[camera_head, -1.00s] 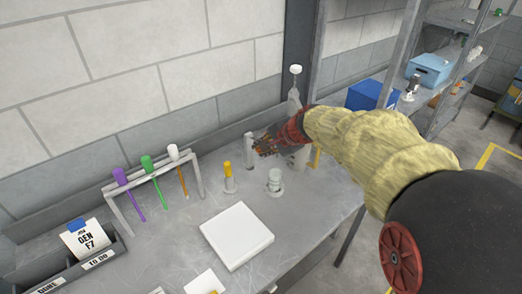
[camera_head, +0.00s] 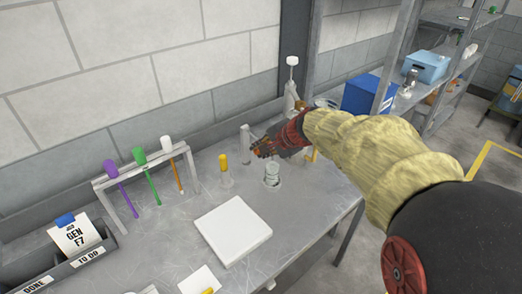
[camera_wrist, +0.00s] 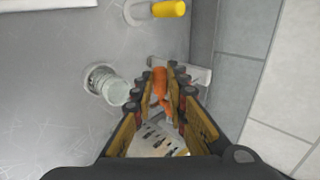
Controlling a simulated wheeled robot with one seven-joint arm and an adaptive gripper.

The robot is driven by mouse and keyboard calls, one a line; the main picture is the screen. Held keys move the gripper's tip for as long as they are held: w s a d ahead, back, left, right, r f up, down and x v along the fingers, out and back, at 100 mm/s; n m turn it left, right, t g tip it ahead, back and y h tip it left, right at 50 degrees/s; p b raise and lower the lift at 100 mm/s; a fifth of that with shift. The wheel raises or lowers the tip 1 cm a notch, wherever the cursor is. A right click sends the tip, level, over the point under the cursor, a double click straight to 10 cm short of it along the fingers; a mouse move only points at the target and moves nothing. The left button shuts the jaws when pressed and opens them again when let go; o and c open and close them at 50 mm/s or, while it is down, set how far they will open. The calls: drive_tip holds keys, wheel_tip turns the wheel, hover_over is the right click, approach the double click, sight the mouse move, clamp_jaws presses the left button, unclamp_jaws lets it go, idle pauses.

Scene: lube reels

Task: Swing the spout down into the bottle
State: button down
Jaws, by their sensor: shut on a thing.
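The bottle (camera_head: 272,180), a small clear and pale vessel, stands upright on the grey bench. It also shows in the wrist view (camera_wrist: 105,84), left of my jaws. My gripper (camera_head: 262,150) is just above and behind it. In the wrist view my gripper (camera_wrist: 163,75) is shut on an orange part (camera_wrist: 160,86), which looks like the spout's handle. A pale grey cylinder (camera_wrist: 190,76) lies beyond the fingertips. The fingers hide much of the spout, and I cannot tell whether its tip is in the bottle.
A grey post (camera_head: 245,140) and a yellow-capped item (camera_head: 223,164) stand left of my gripper. A white-knobbed dispenser (camera_head: 292,62) stands behind. A white slab (camera_head: 233,230) lies in front, and a rack (camera_head: 145,170) with coloured tools stands at left.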

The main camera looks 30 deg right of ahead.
drive_tip(key=f, duration=0.1)
drive_tip(key=s+f, duration=0.1)
drive_tip(key=shift+a+f, duration=0.1)
drive_tip(key=shift+f, duration=0.25)
drive_tip(key=c, duration=2.2)
unclamp_jaws()
drive_tip(key=shift+o, duration=1.2)
drive_tip(key=shift+w, duration=0.2)
drive_tip(key=shift+o, duration=1)
drive_tip(key=shift+r, duration=0.25)
drive_tip(key=v, duration=1.2)
drive_tip(key=shift+w+r, duration=0.2)
drive_tip(key=shift+w, duration=0.05)
